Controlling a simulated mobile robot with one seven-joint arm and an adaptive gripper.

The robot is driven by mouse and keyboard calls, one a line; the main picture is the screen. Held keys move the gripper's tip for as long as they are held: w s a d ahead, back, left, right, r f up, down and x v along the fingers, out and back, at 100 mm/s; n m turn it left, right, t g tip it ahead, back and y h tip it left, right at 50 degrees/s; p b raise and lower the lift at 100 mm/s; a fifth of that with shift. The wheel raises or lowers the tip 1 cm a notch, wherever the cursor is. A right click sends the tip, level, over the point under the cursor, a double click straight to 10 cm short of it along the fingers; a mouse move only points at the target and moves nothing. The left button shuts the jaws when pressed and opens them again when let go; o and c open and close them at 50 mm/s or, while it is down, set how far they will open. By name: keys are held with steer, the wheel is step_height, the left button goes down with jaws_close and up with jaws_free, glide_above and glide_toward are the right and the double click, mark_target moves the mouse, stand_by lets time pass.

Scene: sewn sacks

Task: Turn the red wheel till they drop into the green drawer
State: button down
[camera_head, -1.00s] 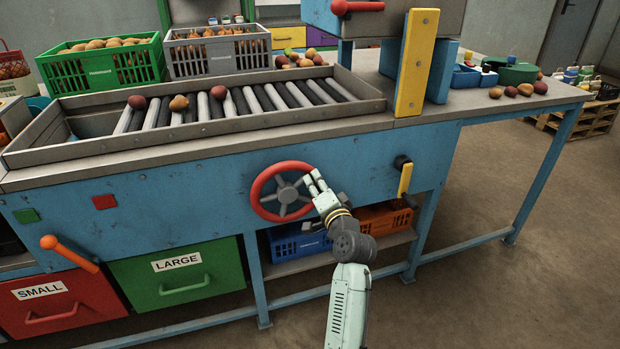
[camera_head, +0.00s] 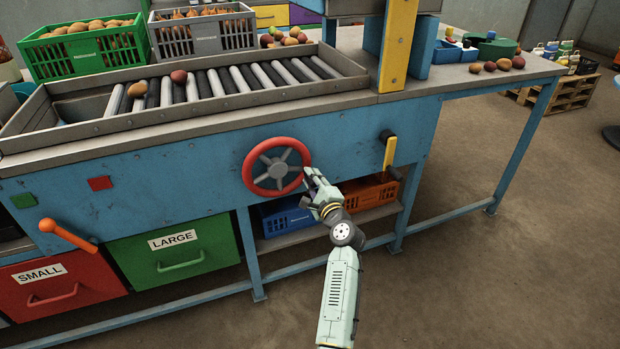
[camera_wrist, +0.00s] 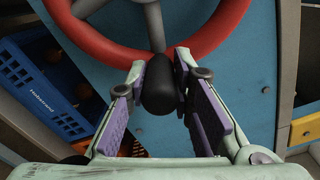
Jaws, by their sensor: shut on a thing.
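The red wheel (camera_head: 249,178) with grey spokes is on the blue front of the bench. In the wrist view its red rim (camera_wrist: 215,40) arches across the top. My gripper (camera_head: 308,178) is at the wheel's right, slightly lower side. In the wrist view my gripper (camera_wrist: 163,88) is shut on a black knob (camera_wrist: 158,90) at the rim. The green drawer (camera_head: 170,262), labelled LARGE, is at lower left and looks closed. On the rollers (camera_head: 235,80) lie a yellow-brown potato-like piece (camera_head: 138,89) and a dark red one (camera_head: 178,77), towards the left end.
A red drawer (camera_head: 62,290) labelled SMALL is left of the green one, under an orange lever (camera_head: 68,235). A yellow-handled lever (camera_head: 389,152) is right of the wheel. Blue (camera_head: 283,218) and orange (camera_head: 370,193) crates sit on a shelf below. Floor at right is open.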

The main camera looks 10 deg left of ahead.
mark_target(294, 187)
steer(key=f+m, duration=0.1)
steer(key=m, duration=0.1)
steer(key=a+f+m+p, duration=0.1)
steer(key=s+f+m, duration=0.1)
steer(key=m, duration=0.1)
steer(key=shift+a+f+m, duration=0.3)
steer(key=shift+a, duration=0.1)
steer(key=shift+s+a+f, duration=0.35)
steer(key=shift+a+f, duration=0.1)
steer(key=shift+f, duration=0.15)
steer(key=shift+s+a+f, duration=0.25)
steer(key=shift+a, duration=0.1)
steer(key=c, duration=1.6)
jaws_free()
steer(key=shift+a, duration=0.1)
steer(key=shift+o, duration=1)
